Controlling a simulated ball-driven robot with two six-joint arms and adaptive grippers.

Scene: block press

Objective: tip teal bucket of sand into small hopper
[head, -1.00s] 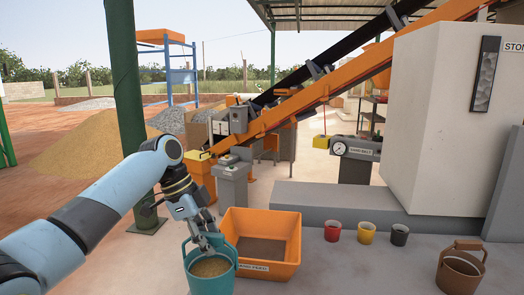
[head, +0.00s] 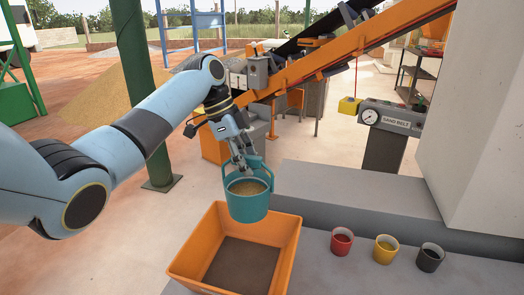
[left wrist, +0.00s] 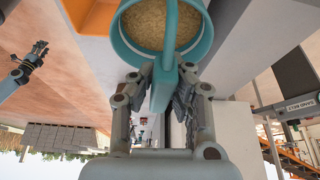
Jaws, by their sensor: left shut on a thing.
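The teal bucket (head: 248,203) hangs upright from my left gripper (head: 243,166) and holds tan sand (head: 247,187). In the left wrist view the fingers (left wrist: 163,105) are shut on the bucket's handle, and sand fills much of the bucket (left wrist: 125,40). The orange hopper (head: 285,258) is in front of and below the bucket, with a dark layer over its bottom. The bucket appears above the hopper's far rim. My right gripper shows only in the left wrist view (left wrist: 40,50), at the left, small and apart from everything; its jaws are too small to judge.
A red cup (head: 341,242), a yellow cup (head: 385,249) and a black cup (head: 430,257) stand right of the hopper. A grey ledge (head: 350,195) lies behind them. A green post (head: 137,90) stands behind my left arm. The orange conveyor (head: 345,57) slants across the back.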

